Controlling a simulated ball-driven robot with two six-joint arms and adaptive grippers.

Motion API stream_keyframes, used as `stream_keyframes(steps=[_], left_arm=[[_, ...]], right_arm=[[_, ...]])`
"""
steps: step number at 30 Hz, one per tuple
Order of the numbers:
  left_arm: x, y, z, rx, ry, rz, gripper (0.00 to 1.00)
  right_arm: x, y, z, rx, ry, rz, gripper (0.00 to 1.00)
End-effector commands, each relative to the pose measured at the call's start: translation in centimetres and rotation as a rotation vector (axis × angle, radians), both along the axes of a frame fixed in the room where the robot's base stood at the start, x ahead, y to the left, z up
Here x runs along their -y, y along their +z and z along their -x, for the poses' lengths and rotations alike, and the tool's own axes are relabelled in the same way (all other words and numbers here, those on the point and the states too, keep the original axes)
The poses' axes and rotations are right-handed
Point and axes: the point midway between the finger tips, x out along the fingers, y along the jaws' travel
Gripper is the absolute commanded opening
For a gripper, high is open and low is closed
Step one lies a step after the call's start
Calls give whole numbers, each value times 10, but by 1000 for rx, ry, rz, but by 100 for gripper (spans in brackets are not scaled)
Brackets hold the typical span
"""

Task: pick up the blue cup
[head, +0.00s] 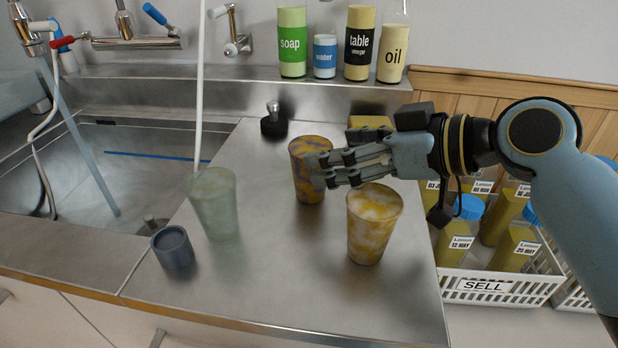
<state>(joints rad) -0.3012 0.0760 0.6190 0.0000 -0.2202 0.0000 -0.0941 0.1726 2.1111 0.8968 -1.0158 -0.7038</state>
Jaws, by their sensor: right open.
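A small blue-grey cup (172,250), the bluest one in view, stands upright near the front left of the steel counter, close to the sink's edge. My right gripper (322,170) is open, with its fingers pointing left. Its fingertips overlap the right side of an orange and purple marbled cup (306,185) in the picture; I cannot tell whether they touch it. The gripper is well to the right of and behind the blue-grey cup, and apart from it. My left gripper is not in view.
A pale green cup (216,215) stands just right of the blue-grey cup. A yellow and white marbled cup (370,235) stands below my right gripper. The sink (130,175) lies left. Bottles, including soap (291,45), line the back ledge. A white crate (495,287) sits right.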

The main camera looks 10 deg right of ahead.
Motion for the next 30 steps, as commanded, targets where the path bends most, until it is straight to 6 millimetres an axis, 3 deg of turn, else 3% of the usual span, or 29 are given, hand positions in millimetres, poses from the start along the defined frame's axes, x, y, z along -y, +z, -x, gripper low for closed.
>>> stream_keyframes(steps=[11, 20, 30], left_arm=[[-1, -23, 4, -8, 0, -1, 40], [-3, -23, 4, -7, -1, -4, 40], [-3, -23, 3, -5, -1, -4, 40]], right_arm=[[-34, -19, -31, 0, -2, -3, 81], [-37, -18, -34, 1, -1, 1, 81], [-37, -18, -34, 0, -1, 0, 36]])
